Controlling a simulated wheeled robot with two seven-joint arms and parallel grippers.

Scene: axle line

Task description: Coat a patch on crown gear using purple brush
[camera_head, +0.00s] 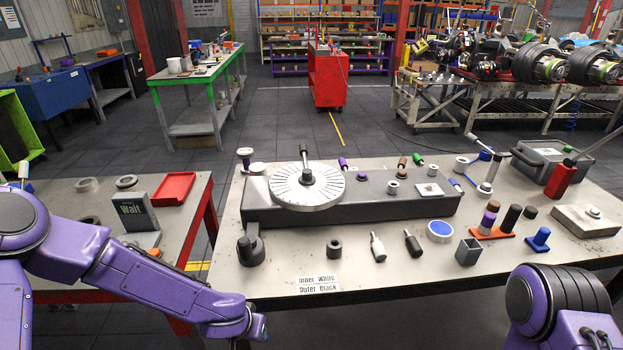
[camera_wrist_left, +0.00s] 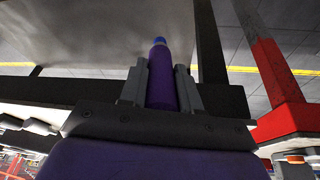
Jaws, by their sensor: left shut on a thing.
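My left gripper (camera_wrist_left: 161,68) is shut on the purple brush (camera_wrist_left: 162,84), a purple stick with a blue tip, which points away between the two fingers. In the head view my left arm reaches in from the left and ends near the front edge of the bench; the brush cannot be made out there. My right arm shows at the lower right, but its gripper is out of the frame. I cannot tell for sure which thing is the crown gear; axle hubs (camera_head: 540,62) stand on the far right bench.
The grey bench (camera_head: 300,262) ahead holds a round dial plate (camera_head: 307,186), a white and a black bottle, and small blocks. A side table at left bears a red tray (camera_head: 173,188) and a "Wait" sign (camera_head: 133,211). A red cart (camera_head: 328,80) stands behind on open floor.

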